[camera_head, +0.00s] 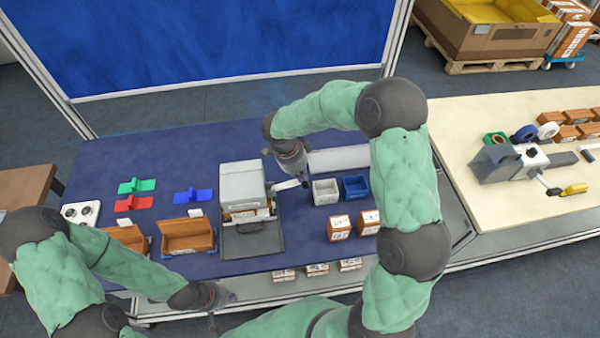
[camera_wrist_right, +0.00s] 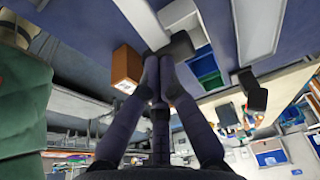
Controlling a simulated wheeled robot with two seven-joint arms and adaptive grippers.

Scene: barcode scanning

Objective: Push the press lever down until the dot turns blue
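The press (camera_head: 240,182) is a light grey box on a dark base, standing on the blue mat. Its pale lever (camera_head: 288,185) sticks out to the right and ends in a dark handle. In the right wrist view, the dark handle (camera_wrist_right: 178,46) is just beyond my right gripper (camera_wrist_right: 160,66). That gripper's fingertips are together with nothing visible between them; whether they touch the handle I cannot tell. In the head view, my right gripper (camera_head: 302,172) points down beside the lever's end. My left gripper (camera_head: 212,306) is low at the table's front edge, its fingers unclear. I cannot make out the dot.
A white bin (camera_head: 326,191) and a blue bin (camera_head: 355,188) stand right of the lever. Small boxes (camera_head: 339,227) are in front of them. Open brown boxes (camera_head: 187,236) stand left of the press. Red, green and blue pieces (camera_head: 193,195) lie behind those.

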